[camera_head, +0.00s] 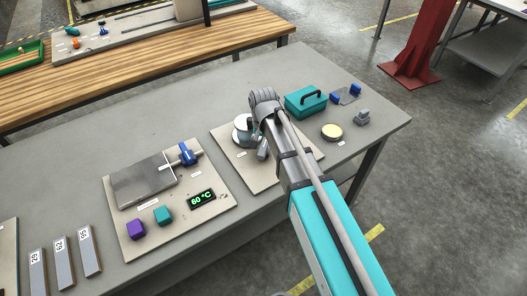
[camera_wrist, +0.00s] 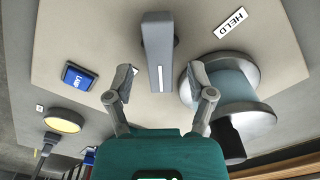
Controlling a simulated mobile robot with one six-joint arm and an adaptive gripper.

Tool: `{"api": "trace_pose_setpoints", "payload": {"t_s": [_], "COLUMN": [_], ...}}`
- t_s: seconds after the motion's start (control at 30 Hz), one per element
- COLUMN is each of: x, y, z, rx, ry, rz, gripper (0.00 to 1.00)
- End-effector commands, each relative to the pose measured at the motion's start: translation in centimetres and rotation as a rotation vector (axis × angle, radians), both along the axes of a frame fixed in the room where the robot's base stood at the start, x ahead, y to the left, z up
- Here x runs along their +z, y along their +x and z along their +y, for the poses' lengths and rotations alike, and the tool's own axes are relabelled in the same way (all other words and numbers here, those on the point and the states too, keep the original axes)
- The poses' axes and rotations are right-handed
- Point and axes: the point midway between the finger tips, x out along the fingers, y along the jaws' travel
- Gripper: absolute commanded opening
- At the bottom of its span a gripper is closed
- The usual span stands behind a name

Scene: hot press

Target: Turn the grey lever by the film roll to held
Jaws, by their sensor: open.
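In the wrist view the grey lever (camera_wrist: 155,48), with a white stripe along it, stands between the spread fingers of my gripper (camera_wrist: 160,84). Neither finger visibly touches it. The film roll (camera_wrist: 236,88), teal between grey flanges, is to the right of the lever, close to my right finger. A white label reading HELD (camera_wrist: 229,22) lies on the board beyond the roll. In the head view the film roll (camera_head: 242,130) shows beside my arm, which covers much of the lever area.
The pale board (camera_head: 228,158) lies on a grey table. A teal toolbox (camera_head: 305,103), a round yellowish disc (camera_head: 332,132) and a small grey object (camera_head: 362,117) stand to the right. A hot plate (camera_head: 143,180) with a 60 °C display (camera_head: 201,199) is to the left.

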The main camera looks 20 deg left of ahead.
Motion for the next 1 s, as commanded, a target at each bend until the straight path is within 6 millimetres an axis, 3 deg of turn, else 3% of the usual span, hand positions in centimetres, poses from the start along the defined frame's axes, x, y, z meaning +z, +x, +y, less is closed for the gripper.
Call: {"api": "trace_pose_setpoints", "payload": {"t_s": [0.3, 0.77, 1.0], "x": [-2.0, -2.1, -2.1], "y": [0.0, 0.0, 0.0], "z": [0.0, 0.0, 0.0], "rx": [0.0, 0.0, 0.0], "ry": [0.0, 0.0, 0.0], "rz": [0.0, 0.0, 0.0], "gripper": [0.7, 0.7, 0.25]}}
